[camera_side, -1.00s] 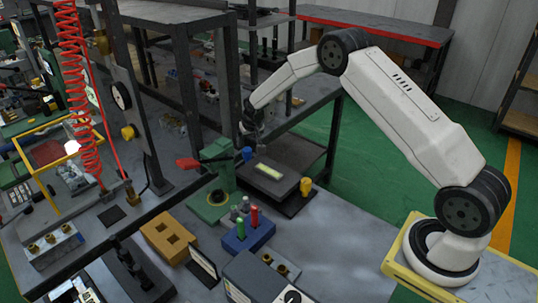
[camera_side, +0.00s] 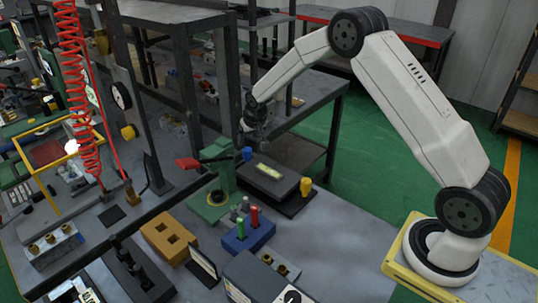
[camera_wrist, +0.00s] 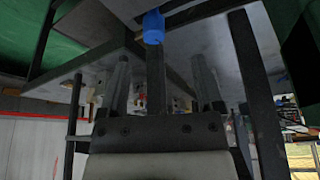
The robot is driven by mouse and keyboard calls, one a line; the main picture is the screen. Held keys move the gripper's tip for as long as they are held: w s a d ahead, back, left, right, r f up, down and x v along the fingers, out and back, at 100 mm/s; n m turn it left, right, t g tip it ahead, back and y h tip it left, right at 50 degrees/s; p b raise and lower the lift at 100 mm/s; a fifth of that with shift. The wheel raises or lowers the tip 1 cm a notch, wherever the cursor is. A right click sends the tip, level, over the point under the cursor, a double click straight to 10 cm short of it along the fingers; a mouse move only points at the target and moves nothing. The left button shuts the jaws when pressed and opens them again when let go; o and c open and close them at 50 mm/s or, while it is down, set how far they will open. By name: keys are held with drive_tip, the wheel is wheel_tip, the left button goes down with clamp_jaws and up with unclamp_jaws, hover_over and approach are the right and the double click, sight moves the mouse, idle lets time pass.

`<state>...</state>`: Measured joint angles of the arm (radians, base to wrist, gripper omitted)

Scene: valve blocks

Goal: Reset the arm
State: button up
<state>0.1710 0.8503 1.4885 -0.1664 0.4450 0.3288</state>
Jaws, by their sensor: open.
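My gripper (camera_side: 257,138) is at the end of my white arm, above the back-left part of a dark fixture block (camera_side: 279,182). Its jaws are small and dark in the side view. In the wrist view my gripper (camera_wrist: 160,62) shows two separated grey fingers with no object held between them. A blue knob (camera_side: 247,153) is just below and left of the gripper, and a blue cap (camera_wrist: 153,27) shows beyond the fingers in the wrist view. A pale yellow-green bar (camera_side: 269,171) lies on top of the fixture.
A green press (camera_side: 222,180) with a red handle (camera_side: 188,163) stands left of the fixture. A yellow knob (camera_side: 306,186) is at its right. A blue block (camera_side: 248,235) with coloured pegs and a tan block (camera_side: 169,240) stand in front.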

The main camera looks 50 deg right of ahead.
drive_tip(key=s+a+r+n, duration=0.1)
drive_tip(key=s+a+r, duration=0.1)
drive_tip(key=s, duration=0.7)
drive_tip(key=s+a+r+n+g+y, duration=0.1)
drive_tip(key=s+a, duration=0.4)
drive_tip(key=s, duration=0.5)
drive_tip(key=s+a+r+n, duration=0.2)
drive_tip(key=s+a+r, duration=0.1)
drive_tip(key=s, duration=0.7)
drive_tip(key=shift+s+a+r+y, duration=0.3)
drive_tip(key=shift+a+r, duration=0.1)
drive_tip(key=shift+a, duration=0.2)
